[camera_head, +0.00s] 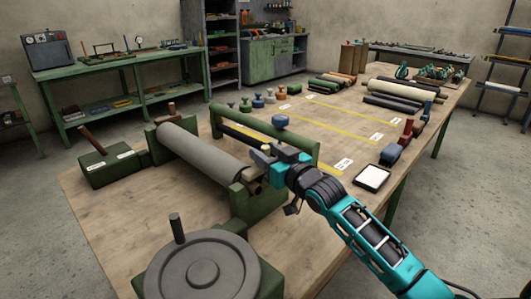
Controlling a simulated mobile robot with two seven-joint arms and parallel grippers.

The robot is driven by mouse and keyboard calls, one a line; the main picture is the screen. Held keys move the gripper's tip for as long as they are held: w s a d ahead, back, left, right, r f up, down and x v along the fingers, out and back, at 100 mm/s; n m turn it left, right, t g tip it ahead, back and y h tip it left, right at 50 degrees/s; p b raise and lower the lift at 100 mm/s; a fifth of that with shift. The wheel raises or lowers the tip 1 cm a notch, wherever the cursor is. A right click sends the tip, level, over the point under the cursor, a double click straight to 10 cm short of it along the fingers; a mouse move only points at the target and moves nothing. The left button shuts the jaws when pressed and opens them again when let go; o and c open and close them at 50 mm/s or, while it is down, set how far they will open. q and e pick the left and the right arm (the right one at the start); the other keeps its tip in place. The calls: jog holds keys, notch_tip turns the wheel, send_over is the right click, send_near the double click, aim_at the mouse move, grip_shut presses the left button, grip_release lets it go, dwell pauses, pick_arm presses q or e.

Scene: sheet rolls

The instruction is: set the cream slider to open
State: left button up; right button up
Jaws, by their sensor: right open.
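My right gripper (261,160) reaches in from the lower right and is open. Its fingers are at the right end of the grey roller (198,150), just above the green end block (258,203). I cannot make out a cream slider for certain; the gripper covers part of the roller's right end and the near end of the green frame. A green box (112,168) with a red-brown lever and small white labels stands left of the roller. My left gripper is not in view.
A large grey handwheel (202,272) with an upright handle is at the front. A white-topped tray (372,178) lies to the right.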

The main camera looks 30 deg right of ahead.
jog(key=shift+w, duration=0.3)
jog(key=shift+c, duration=0.3)
grip_shut()
